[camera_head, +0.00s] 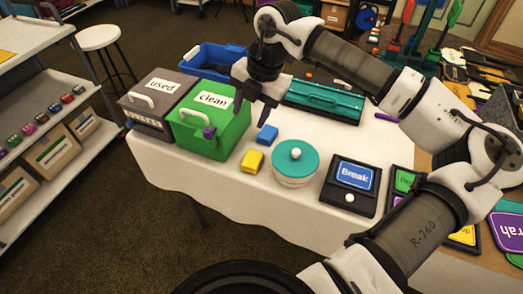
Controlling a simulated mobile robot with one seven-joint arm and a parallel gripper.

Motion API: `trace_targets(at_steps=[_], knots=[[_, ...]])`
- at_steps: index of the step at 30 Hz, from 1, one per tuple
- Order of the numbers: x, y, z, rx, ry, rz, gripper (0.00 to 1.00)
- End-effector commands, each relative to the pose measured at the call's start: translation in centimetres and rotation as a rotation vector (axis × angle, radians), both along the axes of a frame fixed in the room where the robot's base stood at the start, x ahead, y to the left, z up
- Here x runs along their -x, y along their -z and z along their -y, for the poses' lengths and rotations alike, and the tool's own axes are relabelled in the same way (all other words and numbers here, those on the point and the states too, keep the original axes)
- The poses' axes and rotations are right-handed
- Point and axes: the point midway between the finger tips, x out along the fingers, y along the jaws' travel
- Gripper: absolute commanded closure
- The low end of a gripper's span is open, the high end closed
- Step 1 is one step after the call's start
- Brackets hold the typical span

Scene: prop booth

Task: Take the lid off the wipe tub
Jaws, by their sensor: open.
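The wipe tub (292,178) appears to be the short round pale tub on the white table. Its teal lid (308,157) has a white round knob on top and sits on the tub. My gripper (251,105) is open and points down, up and to the left of the tub in the picture, apart from the lid. It shows in front of the green "clean" box and the teal case. I see nothing between its fingers.
A blue block (267,135) and a yellow block (252,161) lie left of the tub. The green "clean" box (222,133) and grey "used" box (150,121) stand further left. A black "Break" box (337,200) is to the right. A teal case (340,104) lies behind.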

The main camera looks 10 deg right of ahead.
Motion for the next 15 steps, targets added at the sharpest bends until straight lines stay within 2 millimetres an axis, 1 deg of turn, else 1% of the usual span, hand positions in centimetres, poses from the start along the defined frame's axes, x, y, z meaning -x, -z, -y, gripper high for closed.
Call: trace_targets(at_steps=[1,3,6,9,11,15], knots=[[0.4,-0.2,3.7,0.073,0.096,-0.023,0.52],[1.0,-0.2,7.5,0.151,0.199,-0.054,0.52],[1.9,-0.1,10.7,0.217,0.289,-0.082,0.52],[2.3,0.5,11.9,0.241,0.322,-0.093,0.52],[2.3,1.3,12.0,0.243,0.325,-0.096,0.52],[2.3,4.1,11.8,0.238,0.322,-0.097,0.52]])
